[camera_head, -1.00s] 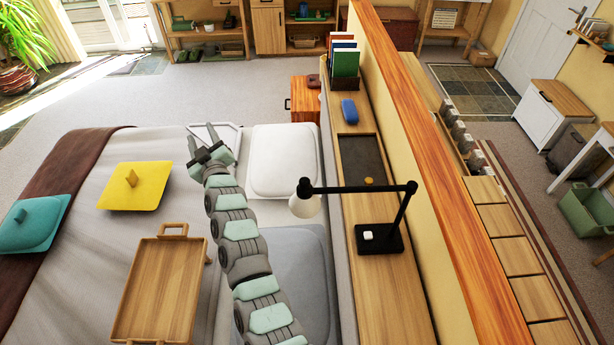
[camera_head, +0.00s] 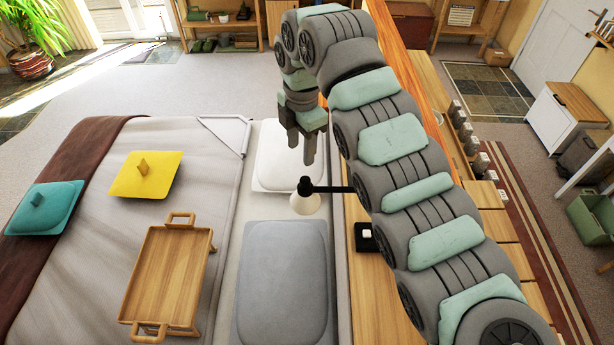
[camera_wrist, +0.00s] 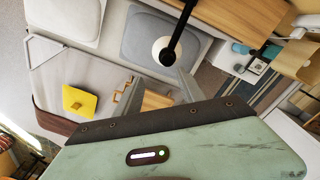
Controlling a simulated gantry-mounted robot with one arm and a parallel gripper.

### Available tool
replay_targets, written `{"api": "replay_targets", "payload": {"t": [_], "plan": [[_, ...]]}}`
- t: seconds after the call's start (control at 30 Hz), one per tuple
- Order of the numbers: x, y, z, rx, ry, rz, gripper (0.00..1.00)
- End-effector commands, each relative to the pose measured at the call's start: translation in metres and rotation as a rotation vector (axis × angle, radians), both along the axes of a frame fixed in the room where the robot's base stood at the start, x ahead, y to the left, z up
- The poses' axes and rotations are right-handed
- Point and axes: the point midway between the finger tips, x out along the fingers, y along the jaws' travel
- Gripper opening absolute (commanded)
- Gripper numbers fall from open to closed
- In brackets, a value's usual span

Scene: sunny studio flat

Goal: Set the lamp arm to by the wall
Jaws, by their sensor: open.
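The lamp has a black arm (camera_head: 330,189) reaching left over the bed's edge, with a pale round shade (camera_head: 305,203) at its end. Its black base (camera_head: 364,237) with a white button stands on the wooden ledge, and my arm hides its upright post. In the wrist view the black lamp arm (camera_wrist: 181,30) comes down from the top to the shade (camera_wrist: 159,48). My gripper (camera_head: 300,153) points down, open and empty, just beyond the lamp arm in the head view. In the wrist view its fingers (camera_wrist: 160,95) are spread, near the shade; contact cannot be told.
A wooden tray (camera_head: 150,275) with legs, a yellow cushion-like piece (camera_head: 145,180) and a teal one (camera_head: 40,215) lie on the bed. A grey pillow (camera_head: 283,285) lies below the lamp head. The wooden-topped partition (camera_head: 392,30) rises to the right, partly behind my arm.

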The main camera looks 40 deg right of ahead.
Motion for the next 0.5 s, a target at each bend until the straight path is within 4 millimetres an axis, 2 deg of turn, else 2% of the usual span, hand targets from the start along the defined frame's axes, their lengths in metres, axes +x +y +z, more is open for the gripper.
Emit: {"api": "replay_targets", "payload": {"t": [0.03, 0.13, 0.27, 0.5], "plan": [[-0.008, -0.002, 0.002, -0.003, 0.023, 0.005, 0.47], [-0.015, -0.002, 0.000, 0.000, 0.046, 0.013, 0.47], [-0.015, -0.002, -0.009, 0.002, 0.044, 0.013, 0.47], [-0.014, -0.001, -0.038, 0.003, 0.041, 0.012, 0.47]]}}
